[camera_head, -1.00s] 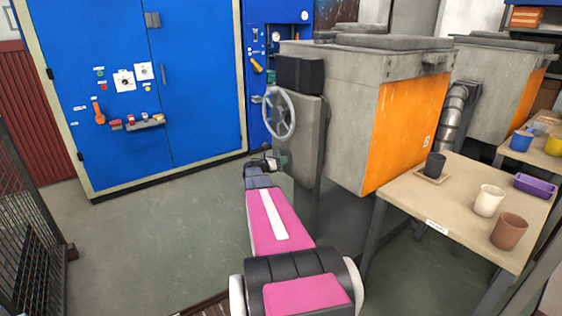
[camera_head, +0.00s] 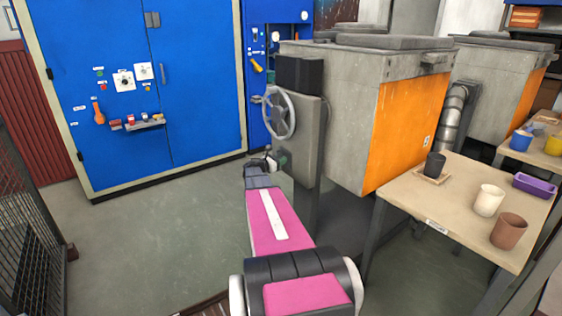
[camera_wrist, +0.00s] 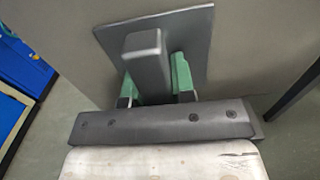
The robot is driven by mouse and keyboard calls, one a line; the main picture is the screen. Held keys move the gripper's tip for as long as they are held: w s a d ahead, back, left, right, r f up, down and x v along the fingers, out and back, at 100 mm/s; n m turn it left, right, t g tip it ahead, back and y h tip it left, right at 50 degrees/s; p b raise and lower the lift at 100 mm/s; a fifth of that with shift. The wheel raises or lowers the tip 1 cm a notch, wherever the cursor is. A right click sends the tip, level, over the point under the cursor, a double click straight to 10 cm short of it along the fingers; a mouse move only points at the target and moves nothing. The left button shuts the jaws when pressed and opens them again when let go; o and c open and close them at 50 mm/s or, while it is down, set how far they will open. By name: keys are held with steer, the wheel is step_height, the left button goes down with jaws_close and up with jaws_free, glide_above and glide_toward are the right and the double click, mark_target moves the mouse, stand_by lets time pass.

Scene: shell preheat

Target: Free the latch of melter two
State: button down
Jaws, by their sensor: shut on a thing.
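The nearer grey melter (camera_head: 345,120) with an orange front panel stands at the centre of the head view, a handwheel (camera_head: 279,113) on its side plate. In the wrist view, a grey latch handle (camera_wrist: 148,58) stands out from a dark square plate (camera_wrist: 190,30) on a grey panel. My gripper (camera_wrist: 157,80) has its green fingers on both sides of the handle, shut on it. In the head view my gripper (camera_head: 281,160) is at the lower left edge of the side plate, small and partly hidden by my arm. I see no label telling which melter is two.
A table (camera_head: 400,200) at the right holds a dark cup (camera_head: 434,165), a white cup (camera_head: 488,200), a brown cup (camera_head: 509,231) and a purple tray (camera_head: 534,186). A blue cabinet (camera_head: 200,80) stands behind. The floor at left is clear, with a mesh fence (camera_head: 28,215) at the edge.

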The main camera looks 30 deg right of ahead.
steer(key=c, duration=1)
jaws_free()
steer(key=shift+o, duration=0.2)
steer(key=a, duration=1)
steer(key=shift+s+a, duration=0.4)
steer(key=shift+s, duration=0.05)
steer(key=s+a+f+m+y, duration=0.3)
steer(key=s+a+m+y, duration=0.3)
steer(key=a, duration=0.5)
steer(key=s+a+f+m+y, duration=0.2)
steer(key=s+a+m+y, duration=0.4)
steer(key=s+a, duration=0.4)
steer(key=s+a+f+m+g+y, duration=0.1)
steer(key=s+a+f+m+y, duration=0.2)
steer(key=a, duration=1.1)
steer(key=s+m+y, duration=0.3)
steer(key=s, duration=0.1)
steer(key=shift+s+f+m, duration=0.3)
steer(key=shift+s+m, duration=0.1)
